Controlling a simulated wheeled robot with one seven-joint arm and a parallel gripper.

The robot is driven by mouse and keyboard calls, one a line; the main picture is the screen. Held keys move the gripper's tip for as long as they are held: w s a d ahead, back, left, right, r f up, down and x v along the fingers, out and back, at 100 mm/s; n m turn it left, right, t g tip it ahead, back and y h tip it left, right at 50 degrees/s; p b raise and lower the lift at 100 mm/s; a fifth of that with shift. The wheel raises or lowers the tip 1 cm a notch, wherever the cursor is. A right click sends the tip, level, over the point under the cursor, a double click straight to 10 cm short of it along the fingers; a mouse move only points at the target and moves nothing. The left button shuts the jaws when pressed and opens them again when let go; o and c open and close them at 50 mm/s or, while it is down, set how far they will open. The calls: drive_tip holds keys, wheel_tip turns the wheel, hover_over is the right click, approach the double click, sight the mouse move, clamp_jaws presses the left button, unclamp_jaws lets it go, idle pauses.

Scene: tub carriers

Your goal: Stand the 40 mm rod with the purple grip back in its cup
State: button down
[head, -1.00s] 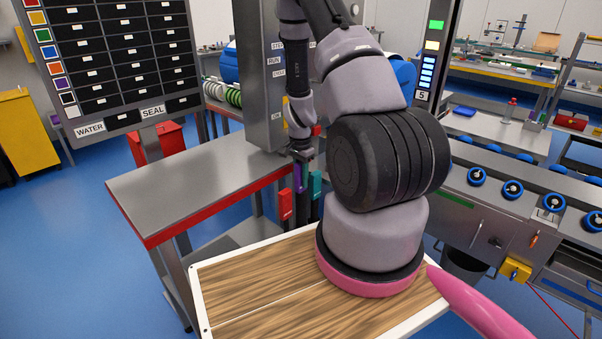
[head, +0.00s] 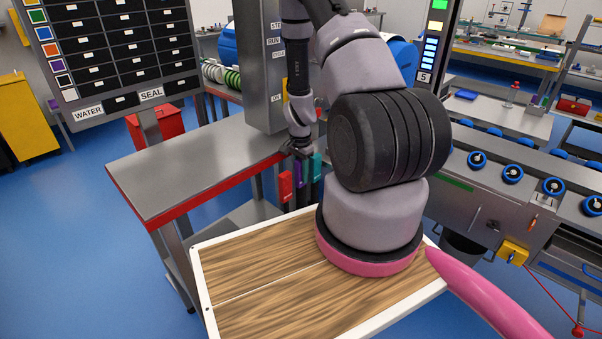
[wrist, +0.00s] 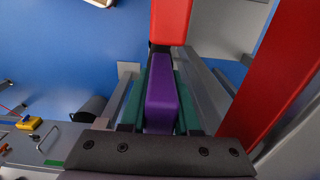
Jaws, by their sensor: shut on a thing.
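My gripper (head: 299,154) is shut on the purple grip from above. Its top is level in line with its neighbours. Dark cups (head: 304,197) show below the grips. I cannot tell whether the rod rests on the cup's bottom. In the wrist view the purple grip (wrist: 161,105) lies between teal strips, with the red grip (wrist: 171,20) beyond it.
A steel table with a red edge (head: 215,187) stands just left of the cups. A wooden board with a white rim (head: 203,290) lies in front. A grey column (head: 258,60) stands behind.

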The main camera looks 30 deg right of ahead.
drive_tip(key=c, duration=0.6)
unclamp_jaws()
drive_tip(key=shift+o, duration=0.2)
wheel_tip(320, 180, up, 11)
drive_tip(key=shift+a+f, duration=0.1)
